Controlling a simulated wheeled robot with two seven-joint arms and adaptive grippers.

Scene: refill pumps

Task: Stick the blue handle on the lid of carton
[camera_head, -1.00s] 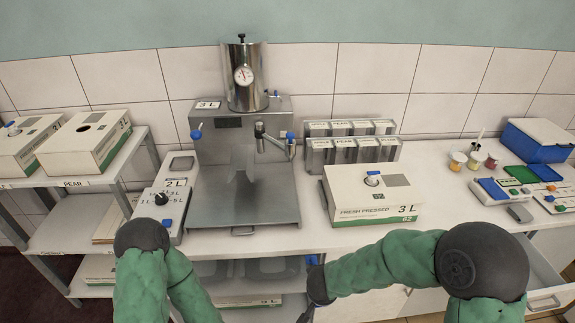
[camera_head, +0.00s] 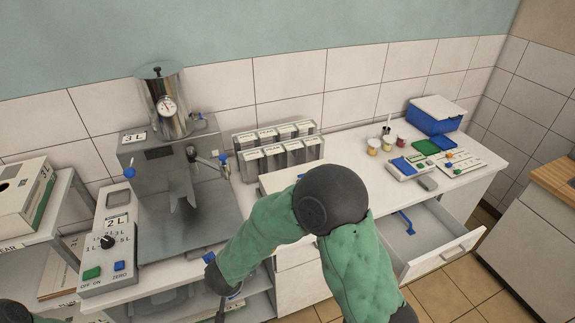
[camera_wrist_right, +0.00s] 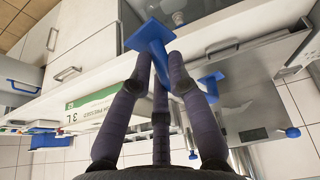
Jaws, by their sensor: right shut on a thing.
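My right gripper (camera_wrist_right: 155,54) is shut on the blue handle (camera_wrist_right: 148,34), a flat blue plate with a stem between the fingers. In the head view, my right forearm reaches down and left to a dark gripper part (camera_head: 217,282) at the counter's front, with a small blue piece beside it. The carton (camera_wrist_right: 90,108), white with a green band and marked 3 L, stands on the counter in the wrist view, apart from the handle. My left gripper is out of view.
The steel filling machine (camera_head: 180,215) stands left on the counter, beside a 2 L scale panel (camera_head: 107,245). Labelled holders (camera_head: 280,148) stand behind the carton. An open drawer (camera_head: 430,245) juts out at right, with a blue handle-like piece (camera_head: 407,222) inside.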

